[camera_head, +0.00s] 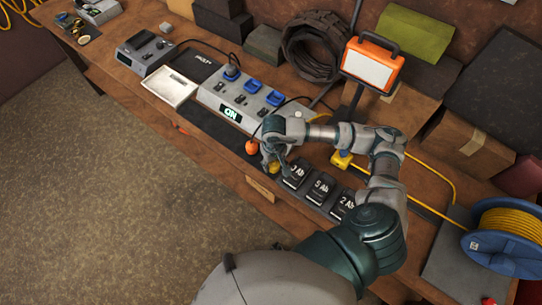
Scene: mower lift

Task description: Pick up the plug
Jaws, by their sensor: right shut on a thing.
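My right gripper (275,165) is over the front part of the workbench, pointing down beside the black battery packs. It is shut on a small yellow piece, which appears to be the plug (272,169); the fingers hide most of it. Another yellow connector (342,158) lies on the bench behind my right forearm, by the yellow cable (432,165). My left gripper is not in view.
A grey power box (231,112) with an "ON" display and blue plugs stands left of the gripper. A red-orange knob (251,147) is close by. Numbered battery packs (319,187) lie to the right. An orange work lamp (371,64) and a blue cable reel (506,239) stand further right.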

